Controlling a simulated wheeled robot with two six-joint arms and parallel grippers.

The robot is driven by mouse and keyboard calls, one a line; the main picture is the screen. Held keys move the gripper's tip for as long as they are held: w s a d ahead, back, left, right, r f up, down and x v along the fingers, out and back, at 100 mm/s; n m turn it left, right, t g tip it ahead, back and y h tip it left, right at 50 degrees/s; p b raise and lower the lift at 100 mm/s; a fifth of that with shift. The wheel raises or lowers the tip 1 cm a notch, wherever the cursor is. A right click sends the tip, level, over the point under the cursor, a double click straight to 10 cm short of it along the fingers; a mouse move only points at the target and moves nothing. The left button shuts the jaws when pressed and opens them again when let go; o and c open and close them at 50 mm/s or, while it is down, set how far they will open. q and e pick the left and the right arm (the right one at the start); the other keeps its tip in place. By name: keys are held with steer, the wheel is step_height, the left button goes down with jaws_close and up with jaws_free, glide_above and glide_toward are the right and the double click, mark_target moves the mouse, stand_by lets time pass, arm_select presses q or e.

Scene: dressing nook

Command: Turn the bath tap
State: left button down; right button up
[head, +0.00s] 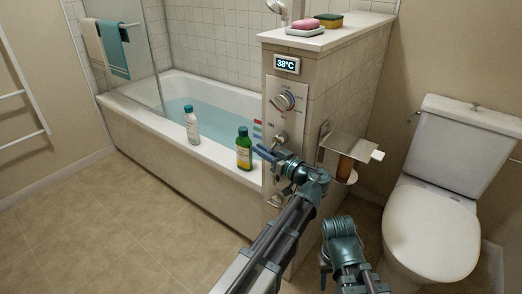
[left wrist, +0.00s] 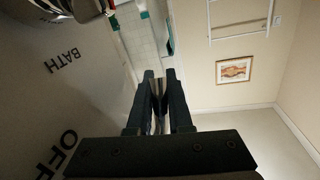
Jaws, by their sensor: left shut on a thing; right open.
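The pale control panel (head: 268,113) on the end of the tiled half-wall carries chrome tap fittings. My left gripper (head: 263,153) is at the panel, below a small chrome fitting (head: 280,137). In the left wrist view its fingers (left wrist: 158,88) are closed around a thin grey piece, seemingly the bath tap's lever, mostly hidden between them. The panel there (left wrist: 45,100) shows the words BATH and OFF, with a chrome knob (left wrist: 80,8) at the top left. My right gripper (head: 324,272) is low in front of the half-wall, apart from everything and open.
A green bottle (head: 244,150) stands on the bathtub rim close to my left gripper, and a white bottle (head: 191,124) farther left. The bathtub (head: 130,112) holds water. A display (head: 287,64) reads 38°C. Floor at left is clear.

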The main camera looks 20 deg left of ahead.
stand_by(0.4)
arm_select(q)
steer(key=h+p, duration=0.1)
steer(key=p, duration=0.1)
steer(key=d+g+h+p, duration=0.1)
steer(key=p, duration=0.1)
steer(key=h+p, duration=0.1)
steer(key=p, duration=0.1)
steer(key=shift+s+d+f+g+h+p, duration=0.3)
steer(key=shift+s+d+f, duration=0.05)
steer(key=shift+d+f, duration=0.05)
steer(key=shift+s+d+f+n+h+p, duration=0.1)
steer(key=shift+d+f+n+h+p, duration=0.2)
steer(key=shift+f+h+p, duration=0.15)
steer(key=c, duration=0.8)
jaws_free()
steer(key=shift+c, duration=0.2)
